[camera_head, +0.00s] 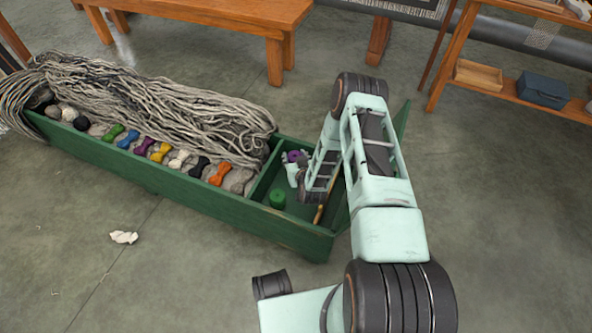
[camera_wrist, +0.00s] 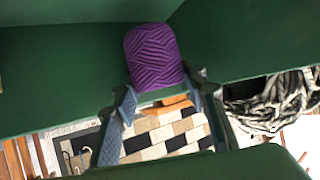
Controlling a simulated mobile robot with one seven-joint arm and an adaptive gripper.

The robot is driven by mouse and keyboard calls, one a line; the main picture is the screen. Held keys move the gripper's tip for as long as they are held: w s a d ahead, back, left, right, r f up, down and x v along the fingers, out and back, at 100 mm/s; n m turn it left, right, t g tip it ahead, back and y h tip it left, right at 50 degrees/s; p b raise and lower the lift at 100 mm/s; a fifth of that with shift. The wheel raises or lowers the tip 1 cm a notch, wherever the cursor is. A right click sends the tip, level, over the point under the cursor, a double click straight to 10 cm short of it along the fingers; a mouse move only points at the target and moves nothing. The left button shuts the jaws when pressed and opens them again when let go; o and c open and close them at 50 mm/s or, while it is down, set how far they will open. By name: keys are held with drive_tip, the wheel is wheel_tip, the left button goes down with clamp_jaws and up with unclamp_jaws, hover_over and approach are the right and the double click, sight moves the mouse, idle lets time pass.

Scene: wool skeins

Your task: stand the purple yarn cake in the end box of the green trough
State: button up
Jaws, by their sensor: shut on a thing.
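The purple yarn cake (camera_head: 293,156) shows in the head view at the far side of the end box of the green trough (camera_head: 290,234). In the wrist view the purple cake (camera_wrist: 153,55) has green box surfaces behind it. My gripper (camera_head: 293,168) is at the cake in the head view. In the wrist view its fingers (camera_wrist: 160,88) are on both sides of the cake's lower end, shut on it. The fingers and arm hide part of the cake. I cannot tell whether it touches the box floor.
Grey skeins (camera_head: 170,100) and a row of small coloured skeins (camera_head: 160,152) fill the trough's long part.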

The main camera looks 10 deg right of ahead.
drive_tip(key=shift+f+b, duration=0.75)
drive_tip(key=shift+f, duration=1.2)
drive_tip(key=shift+f, duration=0.1)
drive_tip(key=o, duration=0.9)
drive_tip(key=shift+c, duration=0.2)
drive_tip(key=shift+s+r, duration=0.2)
drive_tip(key=shift+r, duration=0.05)
drive_tip(key=p+v, duration=0.3)
drive_tip(key=v, duration=0.2)
drive_tip(key=shift+s+r, duration=0.2)
drive_tip(key=shift+s, duration=0.05)
drive_tip(key=shift+s+r, duration=0.25)
drive_tip(key=shift+s, duration=0.4)
